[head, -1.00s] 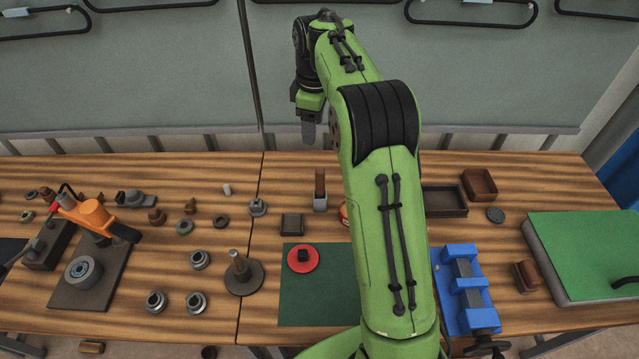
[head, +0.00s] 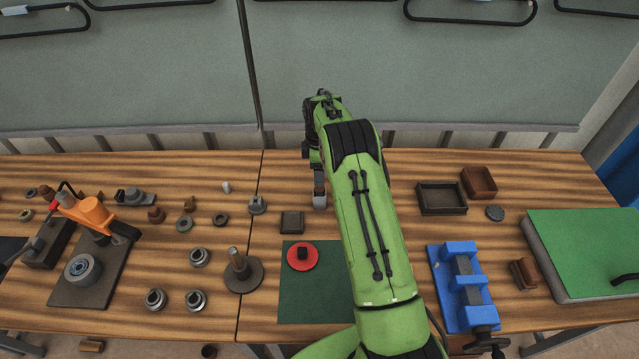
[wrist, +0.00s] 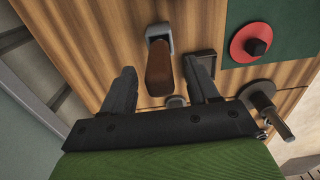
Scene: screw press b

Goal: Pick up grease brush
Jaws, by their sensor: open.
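The grease brush, with a brown handle (wrist: 160,72) and a grey end (wrist: 158,33), is on the wooden table. In the head view only its grey end (head: 320,202) shows, below my gripper (head: 318,178), which hides the handle. In the wrist view my gripper (wrist: 159,65) is open, with one finger on each side of the brown handle. Nothing is held. I cannot tell how far the fingertips are above the handle.
A dark square block (head: 292,222) and a green mat (head: 300,308) with a red disc (head: 302,266) lie close by. A round base with an upright peg (head: 238,275) stands left of the mat. A dark tray (head: 442,211) and a blue vise (head: 463,300) are to the right.

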